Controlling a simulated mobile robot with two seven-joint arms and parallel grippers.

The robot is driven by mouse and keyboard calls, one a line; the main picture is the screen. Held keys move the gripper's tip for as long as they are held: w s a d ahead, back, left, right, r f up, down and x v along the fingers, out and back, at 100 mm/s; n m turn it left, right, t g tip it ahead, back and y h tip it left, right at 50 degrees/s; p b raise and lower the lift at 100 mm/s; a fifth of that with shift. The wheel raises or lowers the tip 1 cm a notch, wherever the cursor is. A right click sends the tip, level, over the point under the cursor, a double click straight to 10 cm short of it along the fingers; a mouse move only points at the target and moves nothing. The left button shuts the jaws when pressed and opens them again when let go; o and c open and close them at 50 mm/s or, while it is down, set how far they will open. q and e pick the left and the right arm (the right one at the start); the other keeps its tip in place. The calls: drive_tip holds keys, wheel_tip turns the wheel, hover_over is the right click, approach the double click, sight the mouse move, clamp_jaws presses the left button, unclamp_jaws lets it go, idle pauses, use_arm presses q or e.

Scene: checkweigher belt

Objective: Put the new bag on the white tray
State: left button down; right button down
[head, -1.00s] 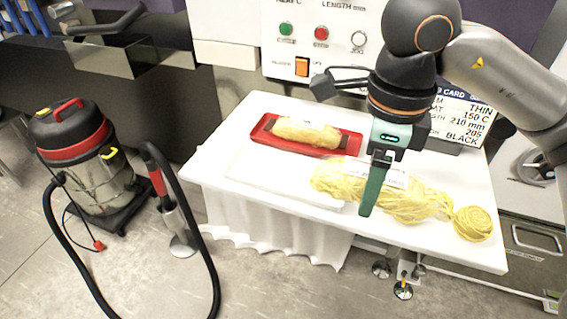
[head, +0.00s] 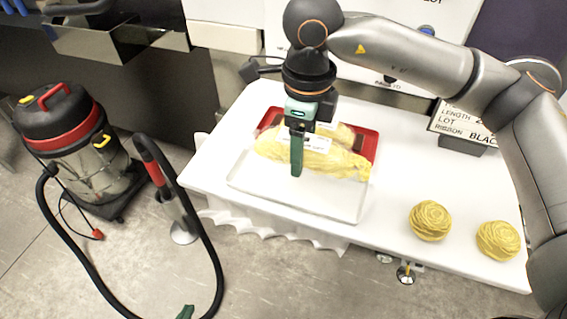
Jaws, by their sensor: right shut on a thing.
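My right gripper (head: 297,170) is shut on the new bag (head: 335,163), a clear bag of yellow pasta with a white label. The bag is over the back part of the white tray (head: 250,186); I cannot tell whether it touches the tray. Behind it is the red tray (head: 371,143), holding another yellow bag (head: 343,134) that is mostly hidden by the held bag and the gripper. Only a green tip of my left gripper (head: 185,312) shows at the bottom edge; its opening cannot be seen.
Two yellow pasta nests (head: 430,221) (head: 498,240) lie on the right of the white table (head: 390,185). A card sign (head: 462,125) stands at the back right. A vacuum cleaner (head: 75,140) with a black hose stands on the floor at left.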

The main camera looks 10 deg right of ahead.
sight(283, 131)
drive_tip(key=f, duration=0.1)
drive_tip(key=w+a+f, duration=0.1)
drive_tip(key=f, duration=0.1)
drive_tip(key=w+a+f, duration=0.1)
drive_tip(key=shift+w+a+f, duration=0.2)
drive_tip(key=shift+a, duration=0.05)
drive_tip(key=f, duration=0.3)
drive_tip(key=shift+w+a+f+p, duration=0.1)
drive_tip(key=shift+w+f+p, duration=0.1)
drive_tip(key=shift+f+p, duration=0.1)
drive_tip(key=shift+f, duration=0.1)
unclamp_jaws()
drive_tip(key=shift+r, duration=0.25)
wheel_tip(283, 131, up, 12)
drive_tip(key=shift+f+b, duration=0.1)
drive_tip(key=shift+b, duration=0.2)
drive_tip(key=shift+s+f, duration=0.1)
